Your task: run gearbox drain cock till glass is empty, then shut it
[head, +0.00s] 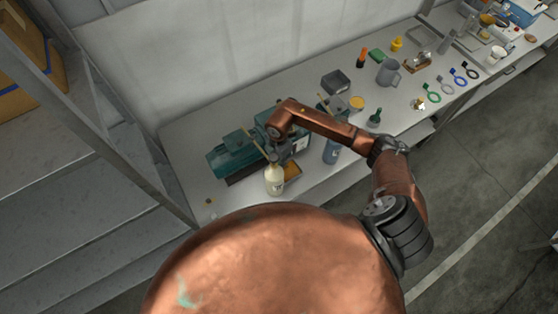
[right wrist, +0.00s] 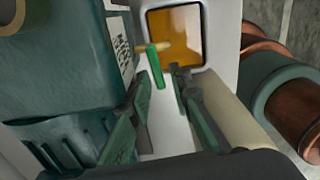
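The teal gearbox (head: 235,152) stands on the bench at the left in the head view, and its side fills the left of the right wrist view (right wrist: 70,70). A green lever (right wrist: 156,66), likely the drain cock's handle, shows beside a short brass piece (right wrist: 148,48). My right gripper (right wrist: 158,78) is open, its two fingertips apart on either side of the lever's lower end; I cannot tell whether they touch it. In the head view my right gripper (head: 285,152) is partly hidden by its arm. I cannot make out the sight glass. My left gripper is not in view.
A pan with an amber inside (right wrist: 205,40) sits beyond the lever. A cream bottle (head: 274,181) stands at the bench's front, close to the gripper.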

